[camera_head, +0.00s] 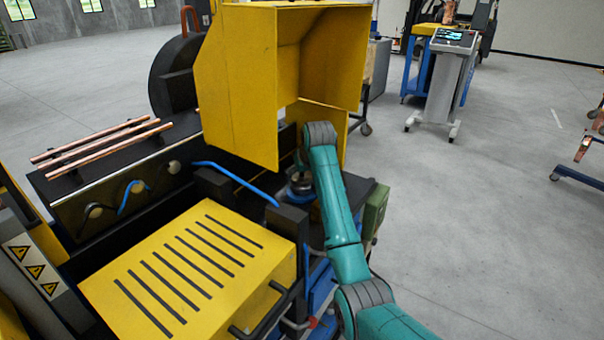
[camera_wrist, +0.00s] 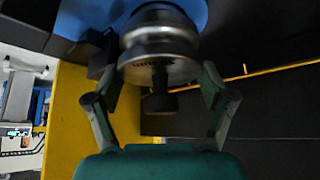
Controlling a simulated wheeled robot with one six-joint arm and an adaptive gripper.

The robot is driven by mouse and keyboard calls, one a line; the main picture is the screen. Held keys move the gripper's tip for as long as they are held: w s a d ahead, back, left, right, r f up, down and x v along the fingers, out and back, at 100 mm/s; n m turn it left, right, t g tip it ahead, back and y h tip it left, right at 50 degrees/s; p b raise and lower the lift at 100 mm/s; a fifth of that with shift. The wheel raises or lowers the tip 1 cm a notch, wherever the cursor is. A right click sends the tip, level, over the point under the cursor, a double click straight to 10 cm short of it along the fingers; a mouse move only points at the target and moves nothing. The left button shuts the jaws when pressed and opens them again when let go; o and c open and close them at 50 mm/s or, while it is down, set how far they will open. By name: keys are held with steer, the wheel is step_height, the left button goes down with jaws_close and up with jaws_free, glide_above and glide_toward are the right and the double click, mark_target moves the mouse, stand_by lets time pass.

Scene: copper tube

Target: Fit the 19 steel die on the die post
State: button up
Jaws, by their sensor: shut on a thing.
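The steel die (camera_wrist: 160,45) is a round, grooved grey metal piece held between the two fingers of my gripper (camera_wrist: 160,82) in the wrist view. Faint marking shows on its lower rim, but I cannot read it. A dark knob-like piece (camera_wrist: 160,98) shows in the middle just below the die; it may be the post or its top. In the head view the die (camera_head: 301,182) is a small grey round shape beside my teal arm, under the yellow guard. Whether the die is seated on the post or apart from it cannot be told.
The yellow guard hood (camera_head: 240,85) stands close above and left of my arm. A yellow slotted cover (camera_head: 185,265) lies in front. Copper tubes (camera_head: 100,140) rest on the machine at left. A control console (camera_head: 447,85) stands at the back right. Open floor lies to the right.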

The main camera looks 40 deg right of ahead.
steer(key=shift+f, duration=0.35)
steer(key=o, duration=1.7)
steer(key=shift+f, duration=0.1)
steer(key=v, duration=1.2)
